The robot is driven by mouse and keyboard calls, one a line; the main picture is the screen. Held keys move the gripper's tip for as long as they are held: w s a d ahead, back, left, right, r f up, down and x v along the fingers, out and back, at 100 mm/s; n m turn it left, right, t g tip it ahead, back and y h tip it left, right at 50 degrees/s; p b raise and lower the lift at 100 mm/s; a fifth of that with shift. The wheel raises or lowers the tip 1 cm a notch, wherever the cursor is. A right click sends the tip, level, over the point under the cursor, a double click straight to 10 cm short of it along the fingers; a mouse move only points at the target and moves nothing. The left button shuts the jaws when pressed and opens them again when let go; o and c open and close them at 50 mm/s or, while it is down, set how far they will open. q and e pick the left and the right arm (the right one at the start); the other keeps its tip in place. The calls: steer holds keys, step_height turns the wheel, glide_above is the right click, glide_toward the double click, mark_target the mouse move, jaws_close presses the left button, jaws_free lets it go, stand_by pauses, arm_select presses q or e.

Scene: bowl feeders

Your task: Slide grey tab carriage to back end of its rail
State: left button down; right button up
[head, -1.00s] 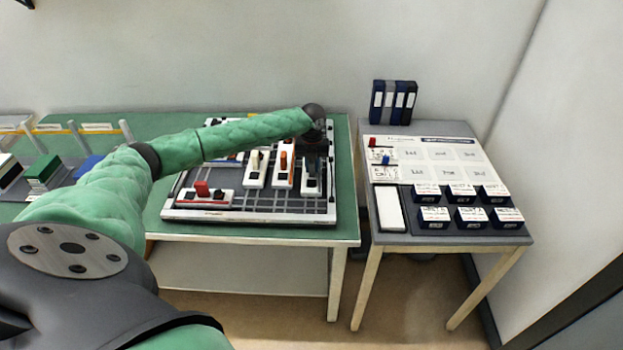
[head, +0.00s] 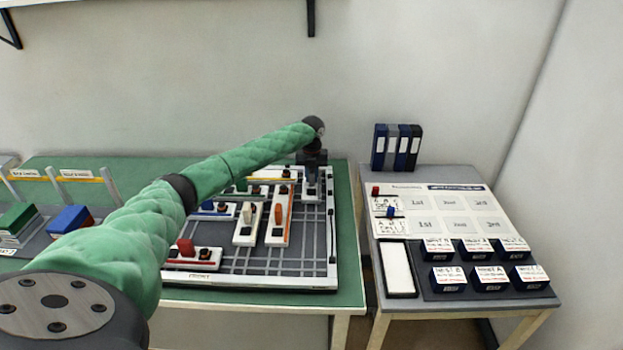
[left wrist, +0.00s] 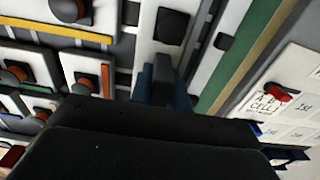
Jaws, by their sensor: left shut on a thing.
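The grey tab carriage (head: 312,189) is a white block with a dark square on top, at the back right of the slotted board (head: 262,286). It shows in the left wrist view (left wrist: 151,38). My left gripper (head: 313,160) is over it, fingers pointing down. In the left wrist view my left gripper (left wrist: 162,82) is shut on the upright grey tab (left wrist: 162,68). The gripper hides the carriage's far part in the head view, so I cannot tell whether it touches the rail's end. My right gripper is not in view.
The orange-tab carriage (head: 279,231) and cream-tab carriage (head: 244,229) stand left of the grey one. A red-tab carriage (head: 192,263) lies at the board's front left. The slots in front of the grey carriage are clear. A side table (head: 470,309) with dark boxes stands right.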

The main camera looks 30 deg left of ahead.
arm_select(q)
steer(key=shift+w+a+r, duration=0.15)
steer(key=shift+a+r, duration=0.05)
steer(key=c, duration=1.6)
jaws_free()
steer(key=shift+o, duration=1.4)
steer(key=shift+w+f, duration=0.2)
steer(key=shift+f, duration=0.05)
steer(key=shift+s+r, duration=0.1)
steer(key=shift+r, duration=0.4)
step_height(320, 180, up, 6)
steer(key=shift+f+b, duration=0.2)
steer(key=shift+b, duration=1.05)
steer(key=shift+r, duration=0.65)
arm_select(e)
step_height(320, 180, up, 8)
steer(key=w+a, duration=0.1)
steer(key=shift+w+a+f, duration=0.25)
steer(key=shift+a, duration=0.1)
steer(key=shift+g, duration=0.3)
